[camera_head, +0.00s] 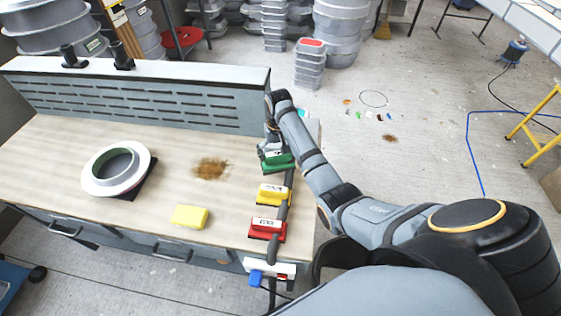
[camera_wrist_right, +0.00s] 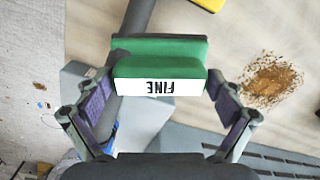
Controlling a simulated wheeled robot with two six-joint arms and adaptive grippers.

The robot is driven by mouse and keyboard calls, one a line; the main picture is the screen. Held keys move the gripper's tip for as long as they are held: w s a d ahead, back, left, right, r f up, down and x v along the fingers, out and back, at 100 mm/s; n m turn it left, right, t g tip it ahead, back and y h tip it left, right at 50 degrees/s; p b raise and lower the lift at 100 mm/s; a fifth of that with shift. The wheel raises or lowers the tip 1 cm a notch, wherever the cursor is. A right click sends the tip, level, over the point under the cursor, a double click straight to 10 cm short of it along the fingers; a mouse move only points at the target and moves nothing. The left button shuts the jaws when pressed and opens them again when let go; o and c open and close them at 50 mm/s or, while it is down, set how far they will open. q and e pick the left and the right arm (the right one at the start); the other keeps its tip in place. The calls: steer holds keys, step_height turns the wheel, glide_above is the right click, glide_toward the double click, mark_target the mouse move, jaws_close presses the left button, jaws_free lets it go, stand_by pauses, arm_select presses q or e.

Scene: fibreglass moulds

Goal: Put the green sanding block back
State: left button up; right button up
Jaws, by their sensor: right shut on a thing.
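The green sanding block (camera_head: 280,163) is near the far right corner of the workbench, in line with the yellow sanding block (camera_head: 274,195) and the red sanding block (camera_head: 266,232). In the right wrist view the green block (camera_wrist_right: 165,49) shows a white label reading "FINE". My right gripper (camera_head: 274,150) is shut on the green block, its fingers (camera_wrist_right: 160,88) on either side of it. I cannot tell whether the block touches the surface below. My left gripper is not in view.
A grey hose (camera_head: 283,208) runs along the blocks. A yellow sponge (camera_head: 190,216), a brown dust patch (camera_head: 210,168) and a white ring-shaped mould (camera_head: 98,182) are on the workbench (camera_head: 60,150). A slotted grey panel (camera_head: 170,98) stands along its back.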

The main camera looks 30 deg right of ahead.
mark_target(280, 161)
steer(key=shift+w+d+f, duration=0.1)
steer(key=shift+d+f, duration=0.1)
steer(key=shift+f, duration=0.3)
steer(key=f+p, duration=0.1)
steer(key=f, duration=0.2)
steer(key=shift+w+d+f+p, duration=0.15)
steer(key=shift+d+p, duration=0.2)
steer(key=shift+f, duration=0.2)
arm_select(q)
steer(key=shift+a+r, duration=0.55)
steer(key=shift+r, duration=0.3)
arm_select(e)
steer(key=shift+a, duration=0.1)
steer(key=o, duration=0.8)
steer(key=shift+f, duration=0.1)
steer(key=shift+c, duration=0.2)
arm_select(q)
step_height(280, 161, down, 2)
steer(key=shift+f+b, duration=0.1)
steer(key=shift+b, duration=1.05)
arm_select(e)
step_height(280, 161, up, 12)
steer(key=shift+r, duration=0.15)
